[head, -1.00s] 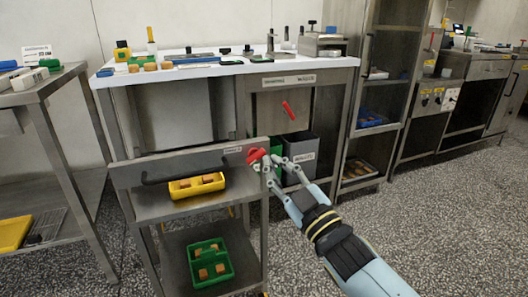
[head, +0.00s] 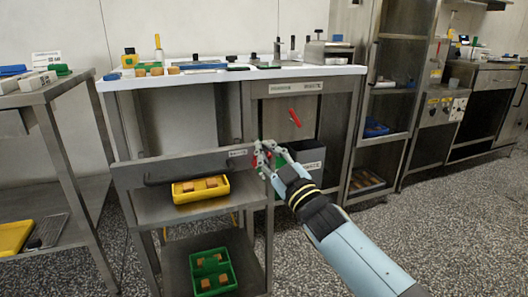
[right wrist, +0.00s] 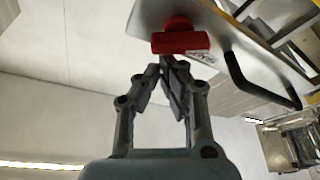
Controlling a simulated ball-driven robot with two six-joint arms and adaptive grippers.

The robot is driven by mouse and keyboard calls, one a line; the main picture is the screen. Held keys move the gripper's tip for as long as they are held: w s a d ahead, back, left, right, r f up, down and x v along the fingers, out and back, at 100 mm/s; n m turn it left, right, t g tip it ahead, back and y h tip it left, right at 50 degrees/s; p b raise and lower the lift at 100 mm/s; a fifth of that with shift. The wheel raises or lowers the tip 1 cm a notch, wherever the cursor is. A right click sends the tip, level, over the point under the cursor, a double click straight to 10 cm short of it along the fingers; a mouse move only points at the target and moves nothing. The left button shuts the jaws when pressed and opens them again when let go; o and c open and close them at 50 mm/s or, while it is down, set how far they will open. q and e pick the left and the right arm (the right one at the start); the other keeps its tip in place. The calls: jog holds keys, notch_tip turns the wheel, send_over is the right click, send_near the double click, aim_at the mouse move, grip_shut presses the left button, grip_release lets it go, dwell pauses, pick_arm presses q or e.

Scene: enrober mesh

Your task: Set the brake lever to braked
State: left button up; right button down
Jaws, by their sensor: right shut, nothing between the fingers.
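The red brake lever (right wrist: 181,42) sits at the end of the steel cart's front panel (head: 200,165), beside a small label. In the right wrist view it shows as a red bar with a rounded hub above it. In the head view my fingers hide most of it. My right gripper (head: 262,147) is at the lever, shut and empty; it also shows in the right wrist view (right wrist: 163,64). There its fingertips are just short of the red bar; whether they touch it I cannot tell. My left gripper is not in view.
The cart carries a yellow tray (head: 201,197) and a green tray (head: 213,284), and has a black handle (right wrist: 262,88). Behind is a steel bench with a white top (head: 215,76) and another red handle (head: 294,117). Floor at right is clear.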

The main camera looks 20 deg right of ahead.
jog(key=shift+d+m+h, duration=0.25)
jog(key=shift+m+h, duration=0.25)
jog(key=shift+m, duration=0.6)
